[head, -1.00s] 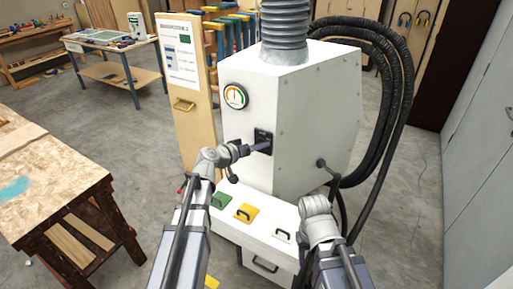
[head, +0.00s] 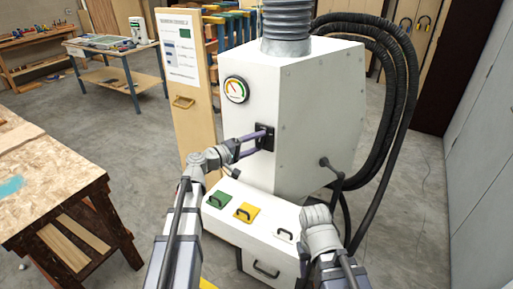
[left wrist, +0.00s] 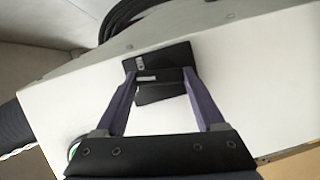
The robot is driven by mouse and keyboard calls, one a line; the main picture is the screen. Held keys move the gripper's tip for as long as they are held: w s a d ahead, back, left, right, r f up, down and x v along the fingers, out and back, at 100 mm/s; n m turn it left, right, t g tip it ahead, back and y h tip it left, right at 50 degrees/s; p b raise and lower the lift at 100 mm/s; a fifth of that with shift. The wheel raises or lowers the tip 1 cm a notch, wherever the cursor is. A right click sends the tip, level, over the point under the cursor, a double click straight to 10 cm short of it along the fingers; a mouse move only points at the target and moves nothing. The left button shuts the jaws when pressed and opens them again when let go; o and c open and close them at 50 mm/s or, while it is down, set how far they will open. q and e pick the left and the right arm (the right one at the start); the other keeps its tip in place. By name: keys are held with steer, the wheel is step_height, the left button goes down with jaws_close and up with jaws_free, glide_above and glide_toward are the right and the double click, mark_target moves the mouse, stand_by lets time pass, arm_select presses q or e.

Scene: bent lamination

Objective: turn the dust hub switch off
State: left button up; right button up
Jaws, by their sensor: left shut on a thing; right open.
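The dust hub is a white box-shaped cabinet (head: 305,115) with a black switch (head: 264,136) on its front face. In the left wrist view the switch (left wrist: 160,70) is a black plate with a dark bar bearing a small white label. My left gripper (head: 262,143) is at the switch, its two purple fingers well apart, one on each side of the bar, and shut on it. The fingertips partly cover the switch. My right arm's grey wrist shows at lower centre; its fingers are not visible.
A round gauge (head: 236,90) sits above the switch, its needle tilted left. Black hoses (head: 398,110) loop at the right. A wooden workbench (head: 50,180) stands at the left.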

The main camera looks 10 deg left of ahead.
arm_select(q)
steer(key=shift+f+n+t+h+b, duration=0.15)
steer(key=shift+n+t+h+b, duration=0.15)
steer(key=shift+n+b, duration=0.5)
steer(key=o, duration=1.3)
steer(key=shift+o, duration=0.2)
steer(key=shift+s+a, duration=0.1)
steer(key=v, duration=0.7)
steer(key=shift+s+a, duration=0.2)
steer(key=shift+a, duration=0.05)
